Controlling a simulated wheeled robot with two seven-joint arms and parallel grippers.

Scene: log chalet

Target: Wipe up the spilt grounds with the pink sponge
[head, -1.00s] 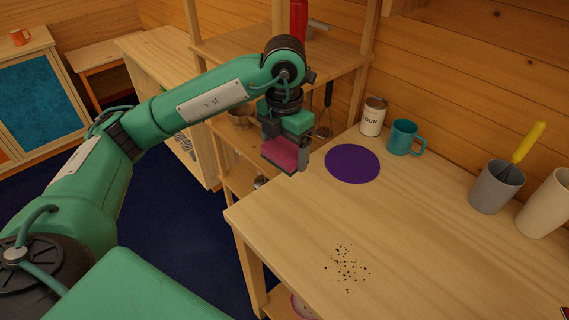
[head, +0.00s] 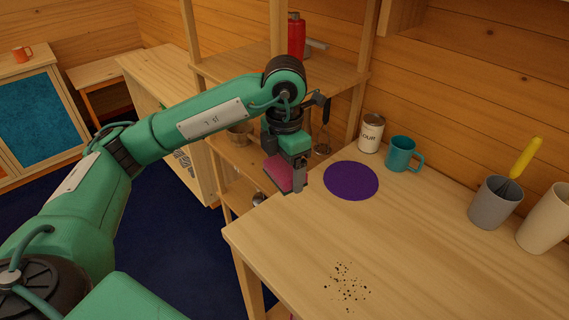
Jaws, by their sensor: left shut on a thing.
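The spilt grounds (head: 346,286) are dark specks scattered on the near part of the wooden table (head: 420,245). My left gripper (head: 287,184) is shut on the pink sponge (head: 279,174), at the table's far left edge, beside the purple round mat. The sponge is apart from the grounds, which lie nearer and to the right. I cannot tell exactly how high the sponge is above the table. My right gripper is not in view.
The purple mat (head: 351,180), a flour tin (head: 371,133) and a teal mug (head: 403,154) are at the back. A grey cup (head: 495,203) with a yellow-handled whisk (head: 524,160) and a cream container (head: 548,220) stand right. A shelf unit (head: 330,76) rises behind my gripper. The table's middle is clear.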

